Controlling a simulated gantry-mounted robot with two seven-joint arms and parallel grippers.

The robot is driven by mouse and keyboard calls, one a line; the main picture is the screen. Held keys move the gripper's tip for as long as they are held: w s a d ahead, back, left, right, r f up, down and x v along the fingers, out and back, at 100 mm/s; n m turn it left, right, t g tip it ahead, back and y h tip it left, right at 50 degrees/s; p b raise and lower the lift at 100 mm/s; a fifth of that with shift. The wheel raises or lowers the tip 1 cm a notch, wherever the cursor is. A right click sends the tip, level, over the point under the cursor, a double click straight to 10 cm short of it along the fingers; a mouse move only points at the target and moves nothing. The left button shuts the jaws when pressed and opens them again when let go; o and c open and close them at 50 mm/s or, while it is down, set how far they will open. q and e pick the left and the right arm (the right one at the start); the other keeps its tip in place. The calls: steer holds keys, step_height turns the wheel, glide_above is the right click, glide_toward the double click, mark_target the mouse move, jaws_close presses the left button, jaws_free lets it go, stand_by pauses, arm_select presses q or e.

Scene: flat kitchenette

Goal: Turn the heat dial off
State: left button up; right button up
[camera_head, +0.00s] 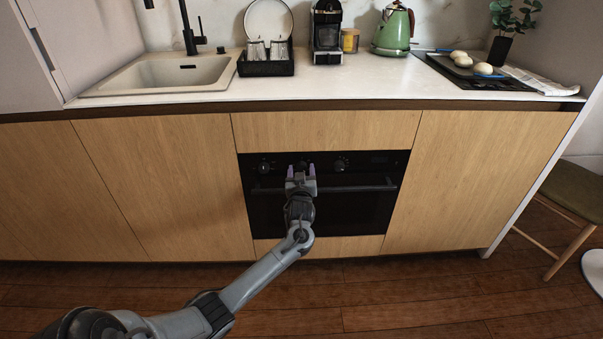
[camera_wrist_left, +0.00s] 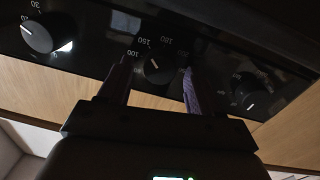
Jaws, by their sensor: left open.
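The oven's black control panel (camera_head: 375,160) carries three round black dials. My left gripper (camera_head: 301,172) is open in front of the middle dial and largely covers it in the head view. In the left wrist view the middle dial (camera_wrist_left: 157,69), with numbers such as 100 and 150 around it, shows between the two fingers of my left gripper. A short white mark shows on its face. Whether the fingers touch the dial, I cannot tell. My right gripper is not in view.
One dial (camera_head: 264,167) is to the left and another (camera_head: 341,164) to the right. The oven's handle bar (camera_head: 355,188) runs just below. The worktop (camera_head: 350,88) overhead holds a dish rack (camera_head: 266,68), coffee machine (camera_head: 327,30) and green kettle (camera_head: 393,30). The floor in front is clear.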

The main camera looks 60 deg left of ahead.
arm_select(q)
steer(key=shift+c, duration=0.5)
steer(key=c, duration=0.9)
steer(key=shift+c, duration=0.2)
